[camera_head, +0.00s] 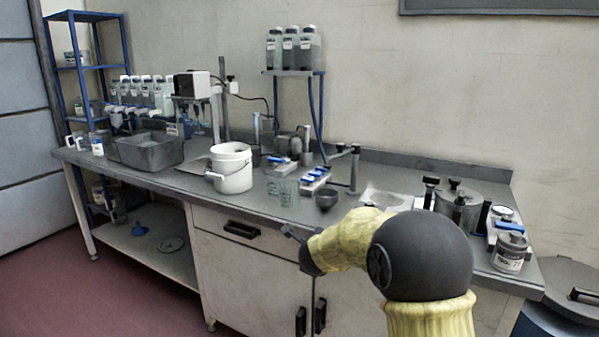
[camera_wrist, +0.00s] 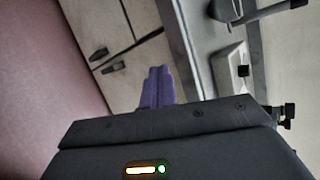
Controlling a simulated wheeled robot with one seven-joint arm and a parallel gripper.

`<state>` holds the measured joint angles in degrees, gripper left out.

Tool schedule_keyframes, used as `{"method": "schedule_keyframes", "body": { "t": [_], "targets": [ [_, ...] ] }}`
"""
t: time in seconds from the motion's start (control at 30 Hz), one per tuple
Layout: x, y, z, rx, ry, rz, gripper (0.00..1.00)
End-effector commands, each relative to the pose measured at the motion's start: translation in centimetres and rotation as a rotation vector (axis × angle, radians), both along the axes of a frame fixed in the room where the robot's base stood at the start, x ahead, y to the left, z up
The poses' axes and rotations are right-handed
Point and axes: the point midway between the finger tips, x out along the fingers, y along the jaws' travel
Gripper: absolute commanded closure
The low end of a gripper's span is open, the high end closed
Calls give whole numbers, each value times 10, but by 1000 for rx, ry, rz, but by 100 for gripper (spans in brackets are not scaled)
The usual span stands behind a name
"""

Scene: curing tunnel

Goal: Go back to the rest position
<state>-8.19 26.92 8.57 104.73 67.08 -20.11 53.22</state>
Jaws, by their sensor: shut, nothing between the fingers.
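My gripper (camera_head: 288,230) is in front of the bench's front edge, near the drawer and cupboard fronts, at the end of my yellow-sleeved arm. In the wrist view its two purple fingers (camera_wrist: 158,86) are together, with nothing between them. The lab bench (camera_head: 260,203) has a grey top and runs across the head view behind my gripper. My arm hides part of the bench front and its right-hand cupboard.
A white bucket (camera_head: 232,172), glass beakers (camera_head: 289,193) and a small dark cup (camera_head: 326,198) stand near the bench edge. A lidded pot (camera_head: 458,207) and a labelled jar (camera_head: 510,253) stand at right. A dark bin (camera_head: 572,290) is beyond the bench end. Red floor (camera_head: 95,290) is clear at left.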

Motion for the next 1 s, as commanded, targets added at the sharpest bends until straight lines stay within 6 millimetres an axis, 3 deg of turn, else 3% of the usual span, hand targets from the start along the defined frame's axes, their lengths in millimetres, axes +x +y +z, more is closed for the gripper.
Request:
{"method": "schedule_keyframes", "body": {
  "t": [0.27, 0.4, 0.7, 0.9, 1.0],
  "targets": [
    [-100, -26, -24, -533, 173, 594, 100],
    [-165, -45, -46, -764, 285, 907, 100],
    [-285, -86, -81, -1052, 473, 1439, 100],
    [-342, -108, -86, -1141, 553, 1688, 100],
    [-338, -107, -68, -1139, 549, 1679, 100]
  ]
}}
